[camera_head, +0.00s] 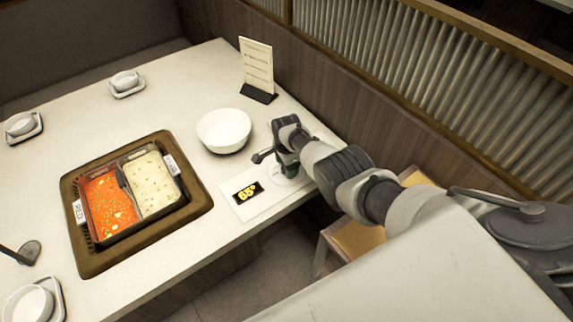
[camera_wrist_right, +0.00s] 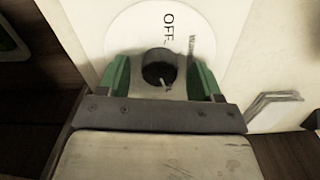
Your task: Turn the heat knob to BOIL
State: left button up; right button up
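The heat knob (camera_wrist_right: 158,68) is a dark round knob with a pale pointer mark, on a white dial disc (camera_wrist_right: 132,22) in the right wrist view. The disc shows "OFF" and part of another label; BOIL is not visible. My right gripper (camera_wrist_right: 161,80) is open around the knob, with one green-edged finger on each side and gaps between fingers and knob. In the head view my right gripper (camera_head: 287,163) is over the dial and hides the knob. A black display (camera_head: 245,192) beside it shows yellow digits, seemingly 65°. My left gripper is out of view.
A divided pot (camera_head: 128,237) with red and pale broth sits in the table recess left of the display. A white bowl (camera_head: 224,130) and a menu stand (camera_head: 257,68) are behind the gripper. A wooden partition (camera_head: 350,95) runs along the right.

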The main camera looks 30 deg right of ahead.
notch_tip(320, 180, up, 11)
jog(key=p, duration=0.5)
jog(key=shift+f, duration=0.15)
dwell(0.4)
